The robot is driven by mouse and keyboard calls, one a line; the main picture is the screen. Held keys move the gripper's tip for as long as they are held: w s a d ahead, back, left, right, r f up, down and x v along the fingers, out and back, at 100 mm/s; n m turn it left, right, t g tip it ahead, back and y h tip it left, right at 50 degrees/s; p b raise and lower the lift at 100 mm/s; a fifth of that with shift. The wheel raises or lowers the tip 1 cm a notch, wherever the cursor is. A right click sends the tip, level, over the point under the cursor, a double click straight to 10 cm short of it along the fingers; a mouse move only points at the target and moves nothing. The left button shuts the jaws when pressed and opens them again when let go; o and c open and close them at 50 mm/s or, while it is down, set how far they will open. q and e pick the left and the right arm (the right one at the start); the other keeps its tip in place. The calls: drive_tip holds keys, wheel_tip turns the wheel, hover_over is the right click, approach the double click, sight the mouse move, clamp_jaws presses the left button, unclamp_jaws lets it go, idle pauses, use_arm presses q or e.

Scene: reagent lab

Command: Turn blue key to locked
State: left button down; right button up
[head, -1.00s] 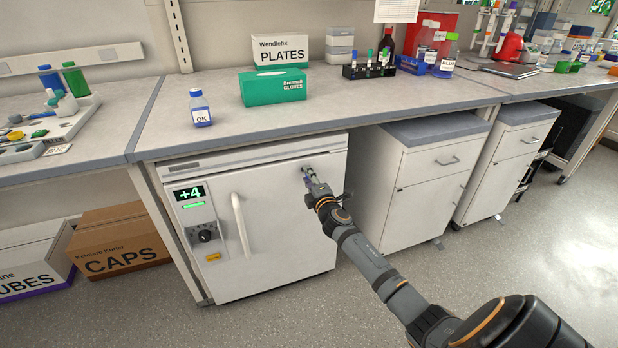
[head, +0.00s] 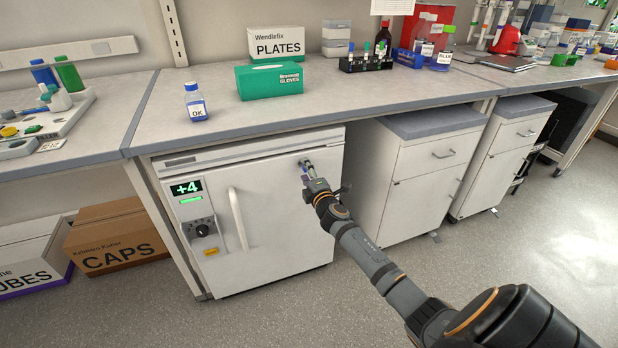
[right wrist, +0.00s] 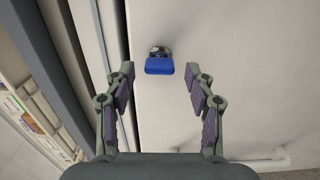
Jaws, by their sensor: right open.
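The blue key (right wrist: 159,66) sits in a round metal lock on the white fridge door (head: 275,240). In the right wrist view it lies between and just beyond the fingertips, with a gap on each side. My right gripper (right wrist: 160,78) is open in front of it, its fingers apart and touching nothing that I can see. In the head view my right gripper (head: 305,167) is at the door's upper right corner and mostly hides the lock and key. The key's locked or unlocked marking cannot be read. My left gripper is not in view.
The fridge has a vertical handle (head: 238,218), a display reading +4 (head: 186,188) and a dark knob (head: 203,231). The bench top (head: 230,128) overhangs it. A drawer cabinet (head: 425,175) stands to the right. The floor in front is clear.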

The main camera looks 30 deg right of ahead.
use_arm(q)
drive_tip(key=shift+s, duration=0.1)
use_arm(e)
drive_tip(key=v, duration=1.1)
drive_tip(key=shift+s, duration=0.3)
